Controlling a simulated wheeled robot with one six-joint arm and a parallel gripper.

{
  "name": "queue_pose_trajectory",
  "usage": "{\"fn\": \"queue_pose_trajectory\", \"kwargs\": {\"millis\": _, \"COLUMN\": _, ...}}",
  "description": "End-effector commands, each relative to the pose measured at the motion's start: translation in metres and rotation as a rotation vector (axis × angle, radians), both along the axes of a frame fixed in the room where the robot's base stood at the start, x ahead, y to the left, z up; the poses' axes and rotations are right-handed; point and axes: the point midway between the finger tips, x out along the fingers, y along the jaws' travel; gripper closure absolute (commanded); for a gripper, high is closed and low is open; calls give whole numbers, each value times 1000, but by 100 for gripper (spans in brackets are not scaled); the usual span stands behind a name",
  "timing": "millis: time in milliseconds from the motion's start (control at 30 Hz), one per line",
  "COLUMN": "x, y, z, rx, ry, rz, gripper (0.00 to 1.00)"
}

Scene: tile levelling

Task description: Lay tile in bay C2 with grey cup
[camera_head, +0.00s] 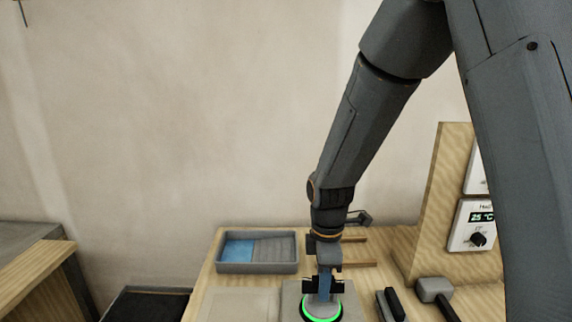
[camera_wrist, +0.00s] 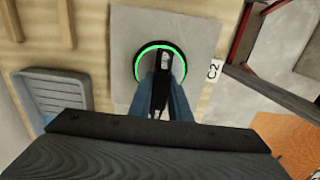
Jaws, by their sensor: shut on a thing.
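My gripper (camera_wrist: 162,95) points down and is shut on the handle of a suction cup (camera_wrist: 160,47) with a glowing green ring. In the head view the cup (camera_head: 321,310) is low in the picture under my gripper (camera_head: 322,287). The cup rests against a grey tile (camera_wrist: 124,35). In the wrist view the tile lies beside a white label reading C2 (camera_wrist: 213,71). My fingers hide part of the cup, and I cannot tell whether the tile is fully down in the bay.
A grey tray (camera_head: 257,267) with a blue part stands at the back left of the wooden bench. A mallet (camera_head: 434,290) and a dark block-like tool (camera_head: 390,304) lie to the right. An upright panel with a 25 °C control box (camera_head: 468,225) stands at the right.

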Motion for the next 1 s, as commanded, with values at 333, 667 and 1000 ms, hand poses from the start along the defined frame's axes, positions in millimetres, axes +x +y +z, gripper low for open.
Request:
{"fn": "queue_pose_trajectory", "kwargs": {"millis": 333, "x": 1, "y": 0, "z": -1, "rx": 1, "ry": -2, "rz": 0, "gripper": 100}}
{"fn": "queue_pose_trajectory", "kwargs": {"millis": 667, "x": 1, "y": 0, "z": -5, "rx": 1, "ry": -2, "rz": 0, "gripper": 100}}
{"fn": "queue_pose_trajectory", "kwargs": {"millis": 1000, "x": 1, "y": 0, "z": -8, "rx": 1, "ry": -2, "rz": 0, "gripper": 100}}
